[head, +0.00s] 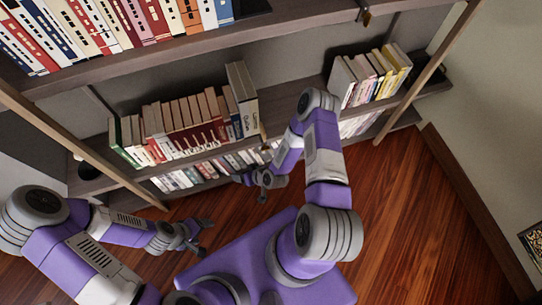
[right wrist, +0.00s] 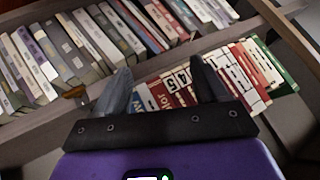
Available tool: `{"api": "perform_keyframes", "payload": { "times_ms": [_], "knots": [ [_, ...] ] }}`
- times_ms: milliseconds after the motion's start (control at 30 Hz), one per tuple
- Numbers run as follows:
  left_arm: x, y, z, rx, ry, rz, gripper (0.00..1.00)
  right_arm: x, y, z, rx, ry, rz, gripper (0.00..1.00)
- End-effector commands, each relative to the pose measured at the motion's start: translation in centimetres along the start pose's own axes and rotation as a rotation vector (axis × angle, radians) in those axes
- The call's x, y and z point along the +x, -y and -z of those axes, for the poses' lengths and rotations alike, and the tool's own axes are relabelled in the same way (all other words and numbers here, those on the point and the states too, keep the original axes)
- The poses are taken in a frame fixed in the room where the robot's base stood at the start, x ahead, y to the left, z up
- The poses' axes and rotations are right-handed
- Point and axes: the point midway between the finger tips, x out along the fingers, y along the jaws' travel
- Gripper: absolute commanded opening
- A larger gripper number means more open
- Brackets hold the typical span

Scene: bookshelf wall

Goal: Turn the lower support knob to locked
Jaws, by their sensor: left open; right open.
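The lower support knob (right wrist: 75,91) is a small brass piece on the front edge of the middle shelf, left of my right fingers in the right wrist view. In the head view a small brass piece shows at this shelf edge (head: 264,132), right of the main book row; its setting is too small to tell. My right gripper (head: 250,188) is open and empty in front of the shelf; its two fingers also show in the right wrist view (right wrist: 160,88), apart from the knob. My left gripper (head: 207,238) is open and empty, low over the floor.
Another brass piece (head: 364,12) hangs at the upper shelf edge. A book row (head: 185,125) fills the middle shelf's left part; more books (head: 368,76) stand at right. A slanted wooden post (head: 425,75) crosses at right. Wooden floor (head: 420,220) is clear at right.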

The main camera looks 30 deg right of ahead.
Motion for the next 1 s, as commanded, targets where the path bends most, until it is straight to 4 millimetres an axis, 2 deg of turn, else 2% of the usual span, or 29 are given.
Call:
{"api": "perform_keyframes", "payload": {
  "times_ms": [33, 100, 200, 333, 400, 567, 1000],
  "knots": [
    [1.8, 0.7, 0.1, 0.000, 0.000, 0.000, 0.75, 2.9, -3.1, -0.7, -0.019, -0.128, -0.022, 0.72],
    [2.9, 1.1, 0.1, 0.000, 0.000, 0.000, 0.75, 4.8, -6.3, -0.4, -0.066, -0.313, -0.065, 0.72],
    [4.2, 1.6, 0.2, 0.000, 0.000, 0.000, 0.75, 5.7, -10.3, -0.5, -0.128, -0.548, -0.157, 0.72],
    [5.5, 2.0, 0.2, 0.001, 0.000, 0.000, 0.75, 5.1, -14.0, -1.6, -0.190, -0.770, -0.286, 0.72],
    [5.9, 2.2, 0.3, 0.001, 0.000, 0.000, 0.75, 4.5, -15.2, -2.2, -0.214, -0.846, -0.343, 0.72],
    [6.3, 2.3, 0.3, 0.001, 0.000, 0.000, 0.75, 3.7, -16.4, -2.6, -0.243, -0.933, -0.409, 0.72],
    [8.2, 3.0, 0.4, 0.001, 0.000, 0.000, 0.75, 6.8, -17.9, 2.4, -0.247, -0.940, -0.413, 0.72]
  ]
}}
